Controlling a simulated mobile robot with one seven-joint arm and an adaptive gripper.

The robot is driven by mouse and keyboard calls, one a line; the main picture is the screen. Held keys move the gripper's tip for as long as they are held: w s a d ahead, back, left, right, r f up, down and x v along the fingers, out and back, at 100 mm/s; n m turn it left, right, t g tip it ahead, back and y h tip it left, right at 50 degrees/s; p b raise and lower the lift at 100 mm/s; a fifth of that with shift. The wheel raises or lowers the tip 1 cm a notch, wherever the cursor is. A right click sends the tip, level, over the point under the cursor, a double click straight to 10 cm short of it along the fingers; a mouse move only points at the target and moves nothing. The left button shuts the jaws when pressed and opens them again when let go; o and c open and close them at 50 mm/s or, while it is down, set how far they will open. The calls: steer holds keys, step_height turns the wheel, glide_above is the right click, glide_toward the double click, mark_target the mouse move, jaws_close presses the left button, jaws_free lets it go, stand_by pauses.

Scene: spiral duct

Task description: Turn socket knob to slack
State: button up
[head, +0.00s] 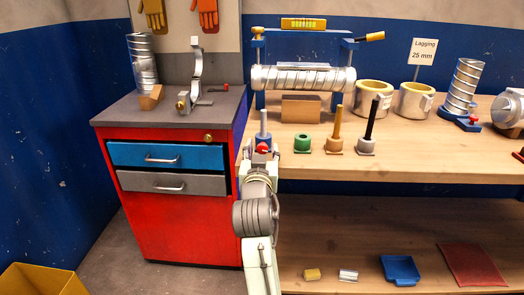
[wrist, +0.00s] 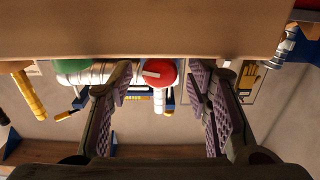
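The red socket knob (head: 263,148) is on the front of a blue socket (head: 262,139) at the bench's front-left edge, with a grey post (head: 263,120) standing upright in it. In the wrist view, which is upside down, the knob (wrist: 160,72) shows as a round red face with a white bar mark, roughly level. My gripper (head: 262,158) is right in front of the knob. In the wrist view my gripper (wrist: 160,80) is open, with one finger on each side of the knob and gaps visible. I see no contact. The blue socket is mostly hidden there.
To the right stand a green socket (head: 302,143), a brown post (head: 337,122) and a black post (head: 371,118). The bench edge (wrist: 150,30) fills the wrist view's top. A red drawer cabinet (head: 178,225) is close left. A spiral duct (head: 300,79) lies behind.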

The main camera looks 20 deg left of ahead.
jaws_close()
steer(key=shift+n, duration=0.8)
steer(key=shift+o, duration=0.3)
jaws_free()
steer(key=v, duration=0.7)
steer(key=shift+s, duration=0.25)
